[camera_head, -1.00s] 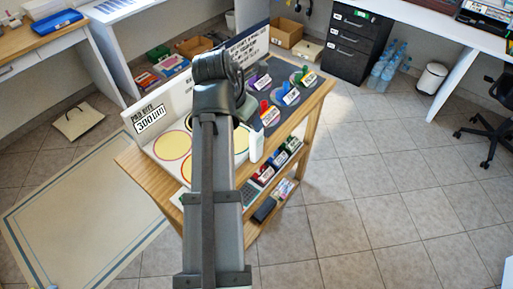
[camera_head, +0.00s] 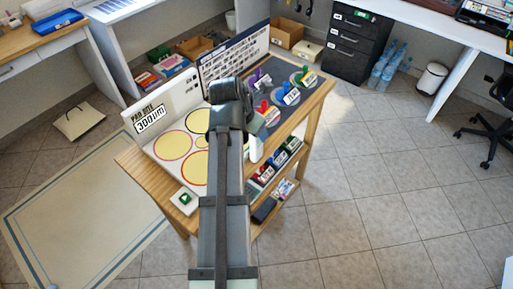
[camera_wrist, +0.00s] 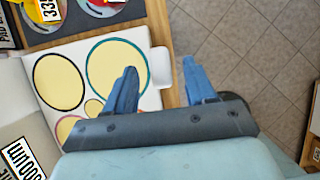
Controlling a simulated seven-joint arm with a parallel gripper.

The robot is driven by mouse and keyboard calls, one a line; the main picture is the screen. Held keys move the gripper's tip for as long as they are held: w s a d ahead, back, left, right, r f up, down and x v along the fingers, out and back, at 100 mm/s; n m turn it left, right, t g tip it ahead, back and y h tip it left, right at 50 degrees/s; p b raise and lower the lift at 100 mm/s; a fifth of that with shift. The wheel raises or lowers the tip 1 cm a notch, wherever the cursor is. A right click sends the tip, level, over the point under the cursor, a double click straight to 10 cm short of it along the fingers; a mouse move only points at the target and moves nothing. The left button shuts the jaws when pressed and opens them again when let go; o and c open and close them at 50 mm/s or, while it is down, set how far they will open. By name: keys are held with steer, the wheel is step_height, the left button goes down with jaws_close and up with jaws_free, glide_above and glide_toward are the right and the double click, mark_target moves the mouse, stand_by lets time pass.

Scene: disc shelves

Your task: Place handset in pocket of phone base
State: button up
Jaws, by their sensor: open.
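My gripper (camera_wrist: 160,64) is open, with two blue fingers apart and nothing between them. In the wrist view it hangs above the shelf's right edge, beside the white board with yellow circles (camera_wrist: 59,80). A small white rounded piece (camera_wrist: 160,68) shows beyond and between the fingertips; a white upright piece shows by my arm in the head view (camera_head: 254,146). I cannot tell whether this is the handset or part of the phone base. No handset or pocket can be made out for sure. My arm hides the middle of the shelf in the head view.
The wooden shelf unit (camera_head: 318,96) carries a dark mat with coloured tagged pieces (camera_head: 291,96). A white block with a green top (camera_head: 184,199) stands at the near left corner. Upright sign boards (camera_head: 233,68) line the back. Lower shelves hold coloured boxes (camera_head: 281,159).

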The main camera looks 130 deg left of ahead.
mark_target(257, 145)
steer(key=shift+x, duration=2.45)
jaws_close()
